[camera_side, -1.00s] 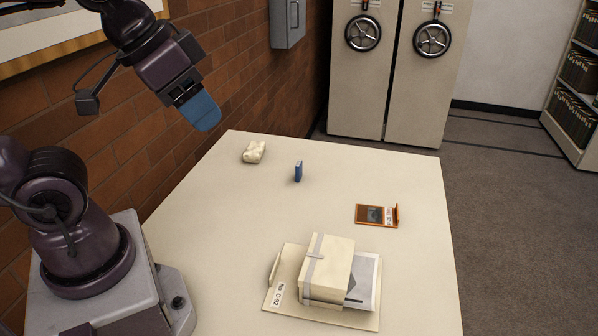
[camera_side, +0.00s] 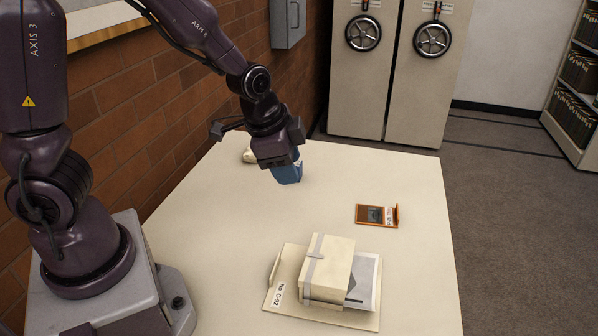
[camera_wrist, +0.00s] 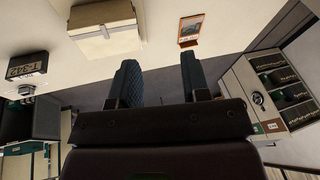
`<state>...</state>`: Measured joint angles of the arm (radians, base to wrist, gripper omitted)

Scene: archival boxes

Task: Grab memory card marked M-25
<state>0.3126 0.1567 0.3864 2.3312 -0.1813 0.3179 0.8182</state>
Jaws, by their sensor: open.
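I cannot read the mark M-25 on anything. A small upright blue piece, seen earlier on the table, may be the card; my gripper now covers its spot in the side view. My gripper (camera_side: 288,174), with blue fingers, points down there, and its height above the table is unclear. In the wrist view my gripper (camera_wrist: 157,78) has its fingers apart with nothing visible between them. An orange-edged flat item (camera_side: 377,215) with a dark panel and a white label lies to the right; it also shows in the wrist view (camera_wrist: 188,32).
A beige box (camera_side: 328,265) with a grey band rests on papers and a folder marked No. C-92 (camera_side: 278,294) at the front. A whitish lump (camera_side: 249,156) is partly hidden behind my gripper. The table's right side (camera_side: 425,260) is clear.

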